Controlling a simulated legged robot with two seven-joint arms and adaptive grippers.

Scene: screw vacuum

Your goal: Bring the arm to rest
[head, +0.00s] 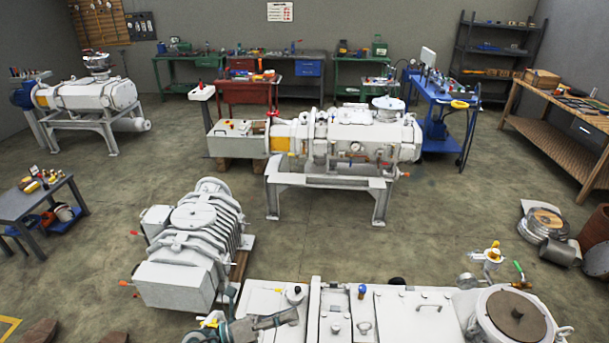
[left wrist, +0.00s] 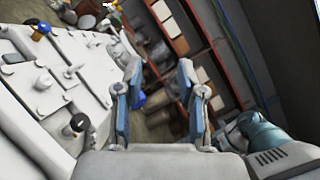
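My left gripper (head: 290,317) shows at the bottom of the head view, in front of the left end of the big pale vacuum machine (head: 393,313). In the left wrist view, the two blue-grey fingers of the gripper (left wrist: 160,76) stand apart with nothing between them. The machine's pale top (left wrist: 45,85) with its knobs lies to the left of the fingers there. I cannot tell how far the gripper is from the surface. My right gripper does not show in either view.
A ribbed pump (head: 196,245) stands on the floor left of the machine. Another pump (head: 345,137) stands on a frame behind. A blue knob (head: 362,291) and a round lid (head: 516,314) sit on the near machine. In the left wrist view, a red-framed shelf (left wrist: 215,62) stands beyond the fingers.

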